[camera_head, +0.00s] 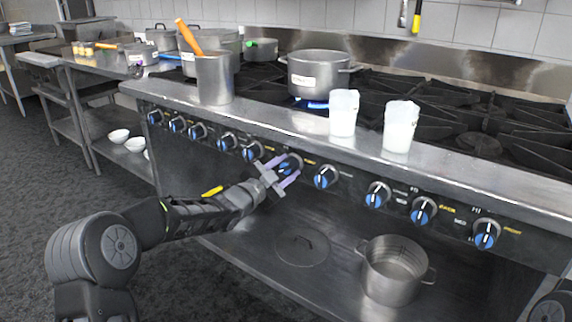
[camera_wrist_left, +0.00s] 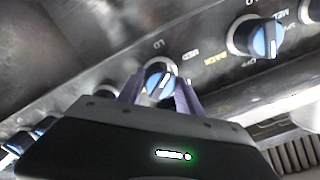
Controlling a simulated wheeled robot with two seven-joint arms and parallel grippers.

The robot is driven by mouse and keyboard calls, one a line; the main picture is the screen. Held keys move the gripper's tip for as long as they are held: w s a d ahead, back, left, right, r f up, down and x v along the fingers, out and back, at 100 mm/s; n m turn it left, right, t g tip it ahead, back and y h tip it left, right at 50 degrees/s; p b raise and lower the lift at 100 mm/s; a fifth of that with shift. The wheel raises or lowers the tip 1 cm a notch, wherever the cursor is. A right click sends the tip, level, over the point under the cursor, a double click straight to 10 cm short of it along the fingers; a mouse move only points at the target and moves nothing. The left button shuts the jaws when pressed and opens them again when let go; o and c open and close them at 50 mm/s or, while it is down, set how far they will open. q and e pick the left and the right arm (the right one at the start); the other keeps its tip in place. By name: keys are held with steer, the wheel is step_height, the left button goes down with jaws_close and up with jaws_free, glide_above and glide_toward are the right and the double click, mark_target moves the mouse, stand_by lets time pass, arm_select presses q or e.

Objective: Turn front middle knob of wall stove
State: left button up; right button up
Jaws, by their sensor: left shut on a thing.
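The stove (camera_head: 335,168) has a dark front panel with a row of several blue-and-black knobs. My left gripper (camera_head: 284,172) is at a knob (camera_head: 291,163) near the middle of the row. In the left wrist view, the two purple fingers of my left gripper (camera_wrist_left: 158,88) stand on either side of this blue knob (camera_wrist_left: 159,79) and are shut on it. The fingers partly cover the knob. A neighbouring knob (camera_head: 326,176) is just to the right and also shows in the left wrist view (camera_wrist_left: 258,38). My right gripper is not in view.
A pot (camera_head: 316,73) sits on a burner with a blue flame. Two white containers (camera_head: 343,112) (camera_head: 400,126) and a metal pot (camera_head: 214,80) with an orange handle stand on the front ledge. An open pot (camera_head: 393,270) sits on the shelf below.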

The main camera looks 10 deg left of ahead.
arm_select(q)
steer(key=n+p, duration=0.1)
steer(key=n, duration=0.2)
steer(key=shift+n+p, duration=0.3)
steer(key=shift+n, duration=0.1)
steer(key=shift+f+n+p, duration=0.1)
steer(key=shift+n+p, duration=0.45)
steer(key=shift+n, duration=0.95)
steer(key=o, duration=1.4)
steer(key=shift+c, duration=0.2)
steer(key=v, duration=0.8)
